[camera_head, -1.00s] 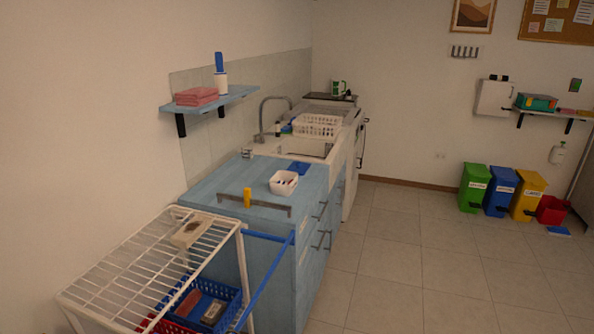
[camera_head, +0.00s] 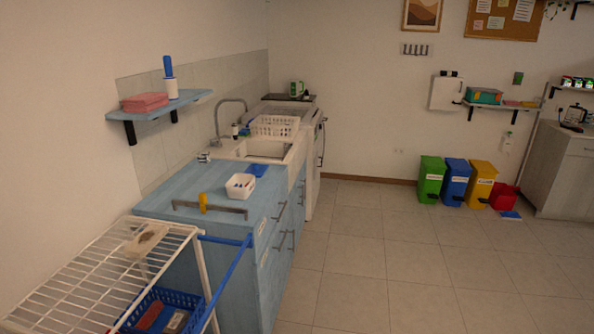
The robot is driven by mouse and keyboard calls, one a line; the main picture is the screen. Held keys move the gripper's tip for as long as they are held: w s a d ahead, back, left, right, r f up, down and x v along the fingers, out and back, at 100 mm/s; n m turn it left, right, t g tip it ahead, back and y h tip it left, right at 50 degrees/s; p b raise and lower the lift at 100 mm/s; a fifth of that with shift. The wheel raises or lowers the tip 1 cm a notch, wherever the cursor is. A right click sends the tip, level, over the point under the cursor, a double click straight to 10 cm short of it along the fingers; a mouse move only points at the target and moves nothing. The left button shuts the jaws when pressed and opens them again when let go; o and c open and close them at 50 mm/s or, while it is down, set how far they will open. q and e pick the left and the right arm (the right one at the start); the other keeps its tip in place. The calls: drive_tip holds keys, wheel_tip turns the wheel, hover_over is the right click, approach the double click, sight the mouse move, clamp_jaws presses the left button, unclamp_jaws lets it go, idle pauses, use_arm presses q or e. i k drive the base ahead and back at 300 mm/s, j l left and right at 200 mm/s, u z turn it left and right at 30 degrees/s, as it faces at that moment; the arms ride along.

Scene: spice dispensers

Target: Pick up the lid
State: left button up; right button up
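I cannot make out a lid anywhere in the head view. Small jars with dark and coloured parts (camera_head: 577,83) stand on a wall shelf at the far right, too small to tell their tops. Neither of my grippers shows in the head view.
A blue counter (camera_head: 165,187) with a white container (camera_head: 240,186) and a sink stands at left, behind a white wire rack (camera_head: 70,290). Green (camera_head: 431,179), blue (camera_head: 456,181) and yellow (camera_head: 481,183) bins line the back wall. A cabinet (camera_head: 565,170) stands at right. The middle floor is clear.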

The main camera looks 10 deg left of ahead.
sight(258, 170)
drive_tip(key=i+z, duration=0.15)
drive_tip(key=i, duration=1.6)
drive_tip(key=i+u, duration=0.3)
drive_tip(key=i, duration=0.2)
drive_tip(key=i+l+u, duration=0.3)
drive_tip(key=i, duration=0.2)
drive_tip(key=i+l+u, duration=0.3)
drive_tip(key=i, duration=0.2)
